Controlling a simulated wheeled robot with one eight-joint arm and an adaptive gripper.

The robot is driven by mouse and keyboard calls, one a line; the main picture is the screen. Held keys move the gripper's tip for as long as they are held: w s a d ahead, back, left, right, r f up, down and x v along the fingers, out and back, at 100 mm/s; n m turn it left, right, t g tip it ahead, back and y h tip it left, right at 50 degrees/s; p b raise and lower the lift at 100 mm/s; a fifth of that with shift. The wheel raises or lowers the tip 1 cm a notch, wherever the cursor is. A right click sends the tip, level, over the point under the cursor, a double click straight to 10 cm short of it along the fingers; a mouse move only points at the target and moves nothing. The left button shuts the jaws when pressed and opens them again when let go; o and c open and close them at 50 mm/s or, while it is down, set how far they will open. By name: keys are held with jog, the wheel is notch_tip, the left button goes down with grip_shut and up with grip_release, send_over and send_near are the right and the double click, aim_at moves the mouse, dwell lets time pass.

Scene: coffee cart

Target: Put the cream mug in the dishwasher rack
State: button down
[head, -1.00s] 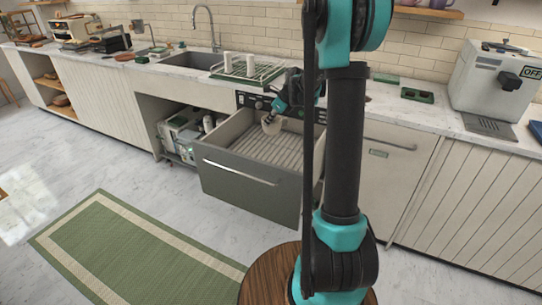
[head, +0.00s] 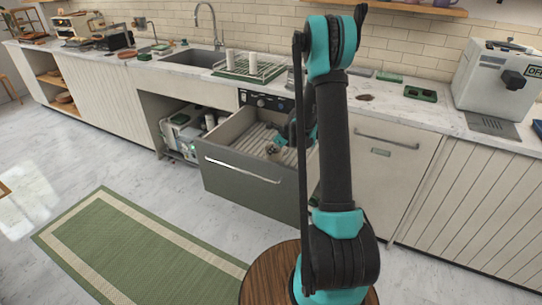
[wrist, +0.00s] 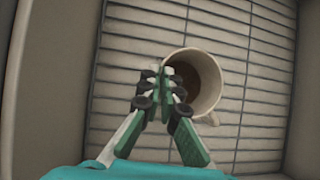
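The cream mug (wrist: 207,98) is in the wrist view, its opening facing the camera, with a brown inside and its handle toward the lower right. My gripper (wrist: 163,82) is shut on the mug's left rim, its fingertips close together there. The dishwasher rack (wrist: 122,70) lies behind the mug as pale slats. In the head view the rack (head: 247,138) is in the pulled-out grey drawer, and my gripper (head: 274,149) reaches down inside it. My arm hides part of the drawer. I cannot tell whether the mug's base touches the slats.
The drawer's front panel (head: 242,180) and side walls enclose the rack. On the counter above stand a green drying rack (head: 240,75) with white cups and, at right, a white machine (head: 500,82). The slats at the rack's left look clear.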

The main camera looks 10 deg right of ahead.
jog(key=shift+f, duration=1.1)
jog(key=shift+f, duration=0.1)
jog(key=c, duration=1.7)
grip_release()
jog(key=v, duration=1.2)
jog(key=s+a+r+n+h, duration=0.1)
jog(key=s+r+n, duration=0.2)
jog(key=s+n, duration=0.4)
jog(key=s+a+r+n+h, duration=0.1)
jog(key=s+r+n, duration=0.1)
jog(key=s+n, duration=0.5)
jog(key=s+n+h, duration=0.1)
jog(key=s+n, duration=0.3)
jog(key=s, duration=0.2)
jog(key=s+f+n, duration=0.1)
jog(key=s+n, duration=0.2)
jog(key=s, duration=0.4)
jog(key=s+d+n+h, duration=0.1)
jog(key=s+n, duration=0.3)
jog(key=s, duration=0.2)
jog(key=shift+s+d+f+n+g+h, duration=0.1)
jog(key=shift+s+f+n+g+h, duration=0.1)
jog(key=shift+f+n+g+h, duration=0.15)
